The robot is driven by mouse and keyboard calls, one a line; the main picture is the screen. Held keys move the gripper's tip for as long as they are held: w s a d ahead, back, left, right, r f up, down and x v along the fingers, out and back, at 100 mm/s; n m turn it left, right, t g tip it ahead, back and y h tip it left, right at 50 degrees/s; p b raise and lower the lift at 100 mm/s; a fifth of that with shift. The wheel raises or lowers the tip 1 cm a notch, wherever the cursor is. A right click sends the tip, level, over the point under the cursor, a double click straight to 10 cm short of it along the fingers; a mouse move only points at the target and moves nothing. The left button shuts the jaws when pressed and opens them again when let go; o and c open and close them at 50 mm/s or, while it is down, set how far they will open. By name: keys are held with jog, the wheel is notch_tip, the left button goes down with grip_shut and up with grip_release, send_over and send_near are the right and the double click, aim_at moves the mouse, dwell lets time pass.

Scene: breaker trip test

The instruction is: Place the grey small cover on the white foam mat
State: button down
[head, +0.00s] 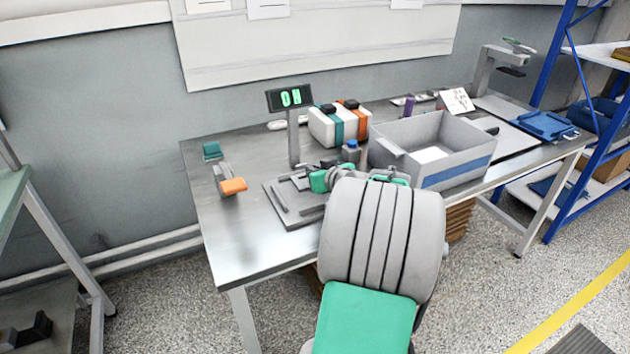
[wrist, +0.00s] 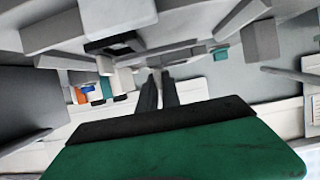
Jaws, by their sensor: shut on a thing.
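My gripper (wrist: 158,80) shows in the wrist view as two dark fingers close together, shut on a small pale grey piece at their tips. This appears to be the grey small cover (wrist: 155,73), mostly hidden by the fingers. In the head view my own arm hides the fingertips and the cover, above the front middle of the bench. A flat white piece (head: 431,154), possibly the white foam mat, lies inside the grey bin (head: 458,171) with a blue stripe, to the right of my arm. I cannot confirm that it is the mat.
A display (head: 290,98) reading ON stands at the back of the bench (head: 240,238). A grey fixture plate (head: 290,205) lies left of my arm. The front left is clear.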

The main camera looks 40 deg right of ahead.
jog(key=shift+f, duration=1.6)
jog(key=shift+f+b, duration=0.2)
jog(key=shift+b, duration=0.15)
jog(key=c, duration=1.6)
grip_release()
jog(key=shift+o, duration=0.2)
jog(key=shift+r, duration=0.1)
